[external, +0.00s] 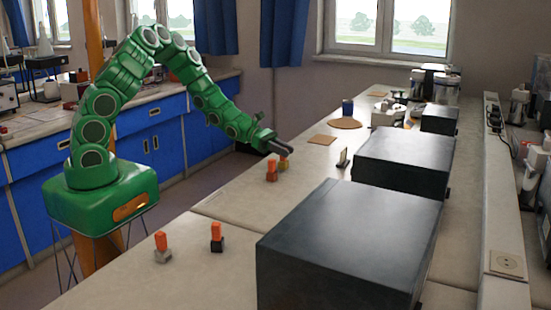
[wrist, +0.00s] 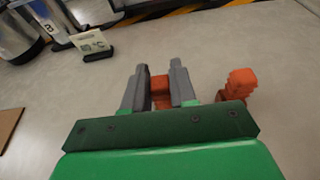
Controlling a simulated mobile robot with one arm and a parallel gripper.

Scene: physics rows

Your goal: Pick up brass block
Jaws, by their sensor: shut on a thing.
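My gripper (external: 284,148) is at the far end of the row of small blocks, with its fingers closed in. In the wrist view, my gripper (wrist: 161,90) has an orange-red piece between its two grey fingers. In the external view a small yellowish block, which looks like the brass block (external: 283,163), shows just under the fingertips. The fingers hide most of its top. I cannot tell whether its bottom touches the bench.
A copper-coloured block with an orange top (external: 271,170) stands close beside the gripper; it also shows in the wrist view (wrist: 238,86). Two orange-topped blocks, one grey (external: 162,254) and one dark (external: 217,245), stand nearer. Large dark boxes (external: 350,240) line the right. A small sign (wrist: 91,43) stands beyond.

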